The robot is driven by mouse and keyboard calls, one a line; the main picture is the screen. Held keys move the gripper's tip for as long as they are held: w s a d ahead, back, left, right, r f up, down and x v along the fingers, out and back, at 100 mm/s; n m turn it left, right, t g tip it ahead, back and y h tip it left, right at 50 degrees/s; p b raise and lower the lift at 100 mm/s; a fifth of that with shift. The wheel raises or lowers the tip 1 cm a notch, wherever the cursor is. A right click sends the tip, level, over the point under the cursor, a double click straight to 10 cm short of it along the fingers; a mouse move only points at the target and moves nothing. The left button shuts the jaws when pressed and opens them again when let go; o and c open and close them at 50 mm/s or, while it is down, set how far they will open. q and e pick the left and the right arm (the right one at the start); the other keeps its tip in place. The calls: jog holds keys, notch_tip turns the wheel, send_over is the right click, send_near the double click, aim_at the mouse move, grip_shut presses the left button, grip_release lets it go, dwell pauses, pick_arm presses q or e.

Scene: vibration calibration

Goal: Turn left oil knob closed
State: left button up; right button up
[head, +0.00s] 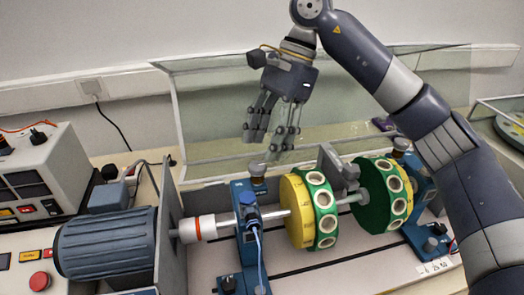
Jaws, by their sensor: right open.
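The left oil knob (257,169) is a small dark-topped cap on the left blue bearing stand (245,210). It stands upright beside the shaft, left of the yellow and green discs. My right gripper (268,137) hangs above it, fingers pointing down, open and empty. Its fingertips are close above the knob in the picture; I cannot tell the exact gap or depth. A similar right oil knob (401,144) tops the right blue bearing stand (425,232), partly behind my right arm. My left gripper is out of view.
Two yellow and green discs (325,214) with round holes sit on the shaft. A transparent guard (200,100) stands open behind the rig. The blue motor (105,246) and a control box (35,172) with switches stand at the left.

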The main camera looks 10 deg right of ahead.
jog(key=v, duration=0.8)
jog(key=shift+r, duration=0.2)
jog(key=shift+d, duration=0.15)
